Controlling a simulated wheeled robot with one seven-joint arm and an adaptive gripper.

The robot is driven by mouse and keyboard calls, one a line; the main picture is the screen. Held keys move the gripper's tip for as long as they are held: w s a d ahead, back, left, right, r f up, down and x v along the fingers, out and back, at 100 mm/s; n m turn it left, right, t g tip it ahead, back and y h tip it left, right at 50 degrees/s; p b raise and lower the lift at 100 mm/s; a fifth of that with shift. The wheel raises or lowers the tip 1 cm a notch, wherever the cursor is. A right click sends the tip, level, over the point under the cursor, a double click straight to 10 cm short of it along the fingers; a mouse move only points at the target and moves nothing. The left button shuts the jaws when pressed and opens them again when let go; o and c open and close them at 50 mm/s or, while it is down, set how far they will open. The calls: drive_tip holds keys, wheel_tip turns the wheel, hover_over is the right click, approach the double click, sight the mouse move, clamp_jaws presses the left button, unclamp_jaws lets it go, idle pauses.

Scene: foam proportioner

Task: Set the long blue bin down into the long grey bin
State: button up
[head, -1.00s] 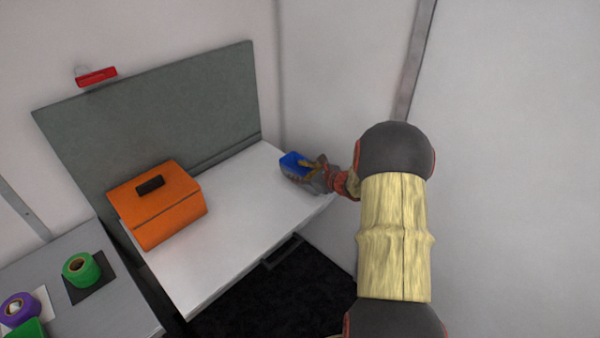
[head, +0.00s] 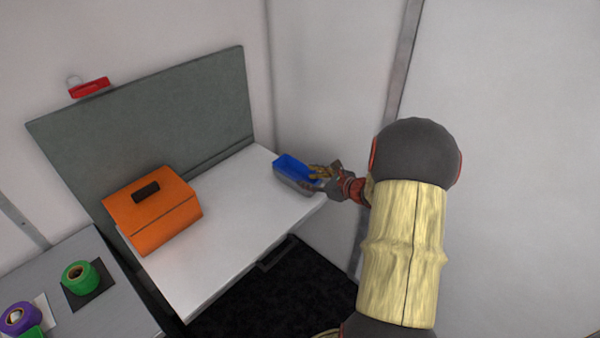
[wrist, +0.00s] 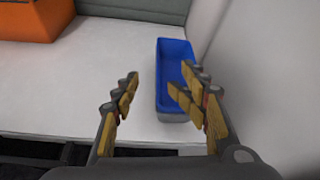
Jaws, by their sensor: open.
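The long blue bin (head: 290,166) sits in the long grey bin (head: 296,185) at the right end of the white bench top. In the wrist view the blue bin (wrist: 174,72) shows its open inside, with a strip of the grey bin (wrist: 174,116) below its near edge. The blue rim looks about level inside the grey one. My gripper (head: 318,177) is at the bins' near right end. In the wrist view my gripper (wrist: 152,88) is open, its fingers spread, the right one overlapping the blue bin and the left one over bare bench. Nothing is between the fingers.
An orange toolbox (head: 152,210) stands on the white bench (head: 225,215), left of the bins. A wall is close on the bins' right. A grey table (head: 45,260) at lower left holds green tape (head: 80,277) and purple tape (head: 20,318). The bench middle is clear.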

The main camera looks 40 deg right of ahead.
drive_tip(key=s+a+r+n+g+y, duration=0.2)
drive_tip(key=a+r+n, duration=0.3)
drive_tip(key=a, duration=0.5)
drive_tip(key=s+a+r+n+g+y, duration=0.1)
drive_tip(key=a+r+n+g+y, duration=0.15)
drive_tip(key=a+n, duration=0.65)
drive_tip(key=s+a+r+n+g+y, duration=0.1)
drive_tip(key=s+a+r+n+g, duration=0.3)
drive_tip(key=a, duration=0.8)
drive_tip(key=s+a+r+n+h, duration=0.2)
drive_tip(key=s+a+r+n, duration=0.1)
drive_tip(key=s+n, duration=0.4)
drive_tip(key=s+a+r+n+h, duration=0.2)
drive_tip(key=s+r+n+h, duration=0.1)
drive_tip(key=s+n, duration=0.4)
drive_tip(key=shift+s+a+r+n+t, duration=0.4)
drive_tip(key=shift+r+n, duration=0.1)
drive_tip(key=shift+n, duration=0.3)
drive_tip(key=shift+h, duration=0.25)
